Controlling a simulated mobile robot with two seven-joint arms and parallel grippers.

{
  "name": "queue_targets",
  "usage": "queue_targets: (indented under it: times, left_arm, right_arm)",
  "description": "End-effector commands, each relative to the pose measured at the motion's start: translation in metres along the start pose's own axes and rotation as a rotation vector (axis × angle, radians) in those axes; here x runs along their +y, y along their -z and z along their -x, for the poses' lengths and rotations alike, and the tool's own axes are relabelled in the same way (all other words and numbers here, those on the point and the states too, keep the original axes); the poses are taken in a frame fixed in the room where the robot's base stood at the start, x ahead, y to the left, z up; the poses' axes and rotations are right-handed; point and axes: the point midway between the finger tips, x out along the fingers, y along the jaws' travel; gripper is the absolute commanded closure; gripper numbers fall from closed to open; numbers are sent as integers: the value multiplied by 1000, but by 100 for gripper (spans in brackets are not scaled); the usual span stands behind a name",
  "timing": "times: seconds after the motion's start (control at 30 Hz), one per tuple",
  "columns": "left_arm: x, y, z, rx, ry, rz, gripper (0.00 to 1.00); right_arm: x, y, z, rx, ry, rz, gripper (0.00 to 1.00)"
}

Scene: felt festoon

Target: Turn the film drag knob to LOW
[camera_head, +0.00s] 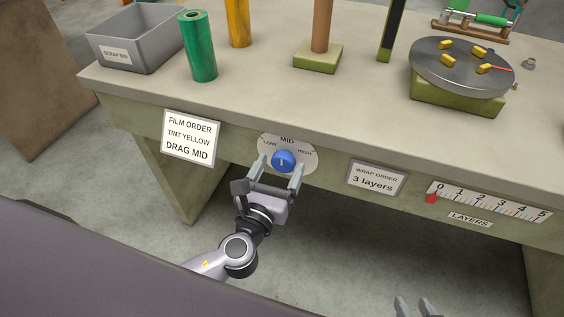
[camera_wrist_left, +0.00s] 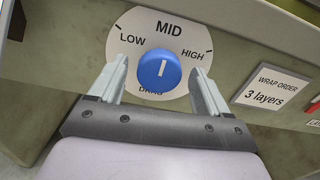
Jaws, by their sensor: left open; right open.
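The film drag knob (camera_head: 284,161) is a round blue knob with a white pointer line, on a white dial (camera_head: 303,150) on the bench's front panel. The dial is marked LOW at left, MID at top and HIGH at right. In the left wrist view the knob (camera_wrist_left: 159,71) has its white line pointing up, toward MID. My left gripper (camera_head: 281,168) is open, with one finger on each side of the knob in the picture; I cannot tell whether they touch it. My right gripper (camera_head: 415,307) shows only its fingertips at the bottom edge, open and away from the dial.
A card (camera_head: 190,138) left of the dial reads FILM ORDER, TINT YELLOW, DRAG MID. A "3 layers" card (camera_head: 376,179) and a LAYERS scale (camera_head: 487,203) are to the right. On the bench stand a grey bin (camera_head: 150,51), a green roll (camera_head: 198,47) and a turntable (camera_head: 440,76).

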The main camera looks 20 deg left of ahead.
Motion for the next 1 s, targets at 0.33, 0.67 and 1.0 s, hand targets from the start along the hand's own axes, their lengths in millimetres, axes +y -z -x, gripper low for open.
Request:
queue_targets:
  times: [0.33,0.67,1.0]
  left_arm:
    - [0,0,-19,1,0,1,23]
    - [0,0,-18,2,0,2,74]
    - [0,1,-18,2,0,37,74]
  right_arm:
    - [-1,-4,1,-6,0,-2,57]
    - [0,-2,0,-2,-1,0,57]
    - [1,-2,-2,1,-2,1,57]
